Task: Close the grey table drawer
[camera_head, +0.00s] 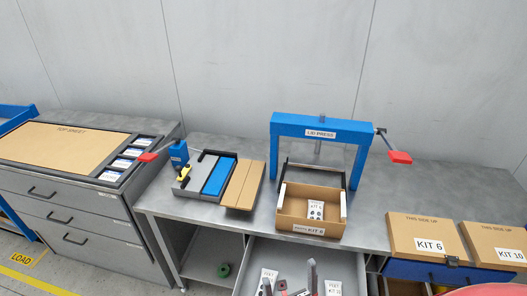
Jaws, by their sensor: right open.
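The grey table drawer (298,251) is pulled out under the middle of the grey table (370,222). Its inside shows, with white printed cards lying in it. Its front edge is below the picture, so its handle is hidden. My right gripper (290,284) is at the bottom edge, over the drawer, with its fingers apart and nothing visible between them. I cannot tell whether it touches the drawer. My left gripper is not in view.
A blue press (318,128) stands on the table behind an open KIT box (311,211). Closed boxes KIT 6 (425,232) and KIT 10 (497,240) are at the right. A grey drawer cabinet (75,205) stands at the left.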

